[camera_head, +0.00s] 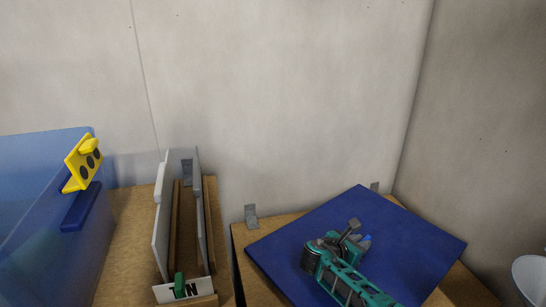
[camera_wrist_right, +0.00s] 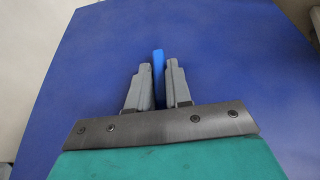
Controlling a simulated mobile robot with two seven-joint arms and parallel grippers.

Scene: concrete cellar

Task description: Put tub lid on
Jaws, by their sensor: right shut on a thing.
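The dark blue, flat square lid (camera_head: 420,236) lies across the wooden surface at the right in the head view, and it fills most of the wrist view (camera_wrist_right: 235,65). A small bright blue grip (camera_wrist_right: 158,66) stands up from it. My right gripper (camera_head: 357,235) is shut on this grip, with one finger on each side. I cannot tell whether the lid rests on the wood or is slightly raised. The translucent blue tub (camera_head: 35,210) is at the left edge, partly cut off, with a yellow clip (camera_head: 83,165) on its rim. My left gripper is out of view.
A slotted rack with upright grey boards (camera_head: 161,225) and an "N" label stands between tub and lid. Wooden surfaces (camera_head: 128,235) lie under them, with a gap by the rack. Concrete walls close off the back and right. A white rounded object (camera_head: 530,277) shows at lower right.

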